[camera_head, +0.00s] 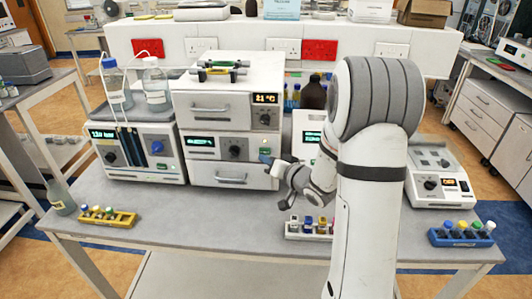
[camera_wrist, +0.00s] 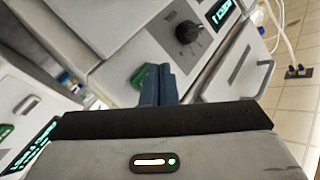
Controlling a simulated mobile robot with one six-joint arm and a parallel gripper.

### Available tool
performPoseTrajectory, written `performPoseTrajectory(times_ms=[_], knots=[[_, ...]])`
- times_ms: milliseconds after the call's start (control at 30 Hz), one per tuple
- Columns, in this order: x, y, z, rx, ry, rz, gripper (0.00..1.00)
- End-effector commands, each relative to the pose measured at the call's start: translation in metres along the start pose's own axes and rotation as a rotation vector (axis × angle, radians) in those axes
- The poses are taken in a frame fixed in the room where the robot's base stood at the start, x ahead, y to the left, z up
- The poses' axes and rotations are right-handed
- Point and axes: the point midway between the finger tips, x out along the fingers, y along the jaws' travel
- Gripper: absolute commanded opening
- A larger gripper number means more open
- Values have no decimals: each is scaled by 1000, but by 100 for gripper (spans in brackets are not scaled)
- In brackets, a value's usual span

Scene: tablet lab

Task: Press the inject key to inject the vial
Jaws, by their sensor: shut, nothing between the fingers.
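My gripper (camera_head: 265,159) is shut and empty, its blue fingertips close to the right side of the white stacked instrument's middle panel (camera_head: 213,151). In the wrist view the shut fingertips (camera_wrist: 160,72) are beside a green key (camera_wrist: 140,78) and partly cover it. The green key also shows just above the fingertips in the head view (camera_head: 265,146). I cannot tell whether the fingers touch it, and no label on it is readable. A dark knob (camera_wrist: 187,32) and a lit green display (camera_wrist: 220,12) are on the same panel. Which vial is meant cannot be told.
A white unit (camera_head: 306,127) with a green display stands right of the stack, partly behind my arm. A yellow rack (camera_head: 120,222), a white rack (camera_head: 294,232) and a blue rack (camera_head: 450,242) hold vials along the front of the bench. The bench between the yellow and white racks is clear.

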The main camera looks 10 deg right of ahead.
Motion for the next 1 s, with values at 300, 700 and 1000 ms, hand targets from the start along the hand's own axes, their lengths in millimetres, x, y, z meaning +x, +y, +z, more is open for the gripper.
performPoseTrajectory(times_ms=[300, 700, 1000], knots=[[-22, -16, 17, 0, 0, 0, 0], [-33, -24, 24, 0, 0, 0, 0], [-32, -24, 24, 0, -1, 0, 0]])
